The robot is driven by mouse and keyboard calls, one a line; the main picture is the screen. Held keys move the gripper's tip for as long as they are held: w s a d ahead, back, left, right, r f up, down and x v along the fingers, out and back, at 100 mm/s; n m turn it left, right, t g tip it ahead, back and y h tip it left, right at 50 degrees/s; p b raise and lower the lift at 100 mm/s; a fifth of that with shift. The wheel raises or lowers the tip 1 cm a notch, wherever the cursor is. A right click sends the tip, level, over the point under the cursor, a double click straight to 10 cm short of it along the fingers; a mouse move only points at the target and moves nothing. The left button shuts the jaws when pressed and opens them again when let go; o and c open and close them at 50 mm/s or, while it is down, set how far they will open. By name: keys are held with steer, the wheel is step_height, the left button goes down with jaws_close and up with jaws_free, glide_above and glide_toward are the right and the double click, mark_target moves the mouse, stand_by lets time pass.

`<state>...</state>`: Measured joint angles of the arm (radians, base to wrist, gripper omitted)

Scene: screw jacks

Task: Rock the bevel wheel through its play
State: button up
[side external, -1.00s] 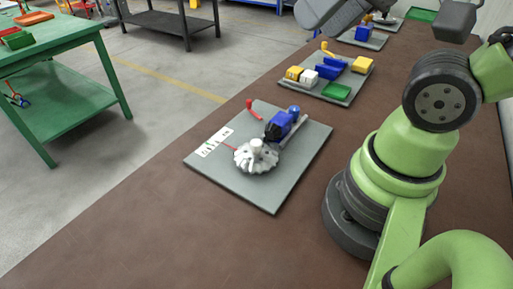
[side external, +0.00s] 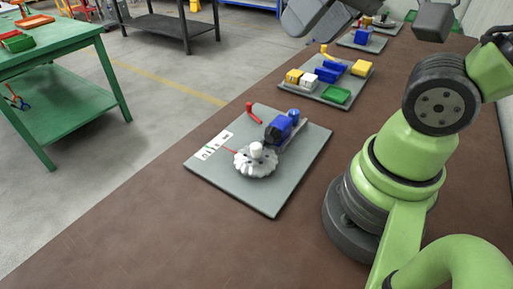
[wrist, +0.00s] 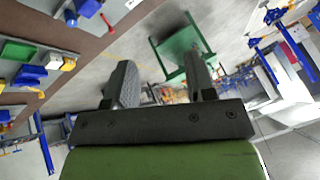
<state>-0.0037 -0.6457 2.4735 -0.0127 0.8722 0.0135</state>
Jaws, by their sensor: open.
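The bevel wheel (side external: 256,161) is a pale toothed wheel with a white hub, at the front of a grey board (side external: 275,198) in the side view. A blue body (side external: 281,128) sits behind it, with a red handle (side external: 253,113) nearby. A thin red pointer (side external: 228,150) reaches to a white marked card (side external: 211,146). In the wrist view, my gripper (wrist: 158,48) is open with nothing between its fingers. The blue body (wrist: 88,8) and red handle (wrist: 107,22) show there at upper left; I cannot make out the wheel. My gripper is well away from the wheel.
A second board with yellow, white, blue and green blocks (side external: 337,95) lies farther back on the brown bench (side external: 110,240). More boards stand beyond it. A green table (side external: 70,95) is on the left across the floor. The bench around the wheel's board is clear.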

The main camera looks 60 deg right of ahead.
steer(key=w+d+f+g+h, duration=0.1)
steer(key=w+f+g, duration=0.3)
steer(key=w+f, duration=0.3)
steer(key=n+g, duration=0.1)
steer(key=g, duration=0.2)
glide_toward(257, 145)
steer(key=shift+s+a+h, duration=0.15)
steer(key=shift+a+h, duration=0.25)
steer(key=shift+a, duration=0.05)
step_height(257, 145, down, 10)
steer(key=shift+f, duration=0.1)
